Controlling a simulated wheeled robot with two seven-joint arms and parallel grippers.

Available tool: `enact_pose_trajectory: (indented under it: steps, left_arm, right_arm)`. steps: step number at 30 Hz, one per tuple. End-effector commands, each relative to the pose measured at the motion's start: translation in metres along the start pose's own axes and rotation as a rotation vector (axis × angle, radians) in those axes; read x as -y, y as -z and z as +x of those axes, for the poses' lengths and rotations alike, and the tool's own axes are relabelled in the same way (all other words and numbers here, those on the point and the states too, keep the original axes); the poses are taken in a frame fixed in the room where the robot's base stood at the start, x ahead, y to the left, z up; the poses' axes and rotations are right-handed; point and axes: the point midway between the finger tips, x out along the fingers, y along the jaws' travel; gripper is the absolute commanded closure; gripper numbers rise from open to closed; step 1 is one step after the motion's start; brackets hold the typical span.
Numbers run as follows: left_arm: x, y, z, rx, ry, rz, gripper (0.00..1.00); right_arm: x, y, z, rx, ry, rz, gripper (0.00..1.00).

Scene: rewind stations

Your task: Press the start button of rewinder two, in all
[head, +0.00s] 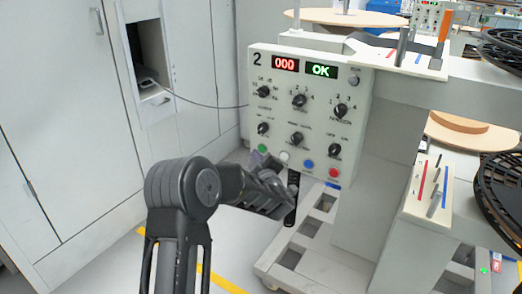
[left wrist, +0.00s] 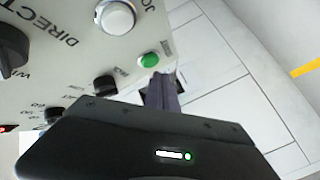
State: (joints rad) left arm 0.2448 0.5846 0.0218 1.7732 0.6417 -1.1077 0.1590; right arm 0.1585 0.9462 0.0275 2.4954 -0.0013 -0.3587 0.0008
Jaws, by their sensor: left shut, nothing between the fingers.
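Rewinder two's pale control panel (head: 277,130) faces me in the head view, marked 2, with a red display (head: 285,64) reading 000 and a green display (head: 321,71) reading OK. Its bottom row has a green button (head: 262,149), a white button (head: 284,156), a blue button (head: 309,164) and a red button (head: 333,173). My left gripper (head: 257,160) is shut and empty, just below the green button. In the left wrist view its fingertips (left wrist: 161,80) are close to the green button (left wrist: 149,60); I cannot tell whether they touch. My right gripper is not in view.
Black knobs (head: 300,101) stick out above the buttons. A white cabinet (head: 60,120) stands at left, with a thin cable running from its open niche to the panel. Black reels (head: 500,185) and a table with a wooden disc (head: 460,122) are at right.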

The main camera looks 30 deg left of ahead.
Motion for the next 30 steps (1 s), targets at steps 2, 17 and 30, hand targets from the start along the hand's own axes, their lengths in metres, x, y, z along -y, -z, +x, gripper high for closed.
enact_pose_trajectory:
  steps: [2,17,30]
  left_arm:
    - [0.0,0.0,0.0,0.0,0.0,0.0,1.0]
    - [-0.0038,-0.0045,0.0058,0.0,0.0,0.0,1.0]
    - [-0.0047,-0.0046,0.0063,0.0,0.0,0.0,1.0]
  right_arm:
    - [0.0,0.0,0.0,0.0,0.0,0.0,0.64]
    - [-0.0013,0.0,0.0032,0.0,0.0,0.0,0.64]
    - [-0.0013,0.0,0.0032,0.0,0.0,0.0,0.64]
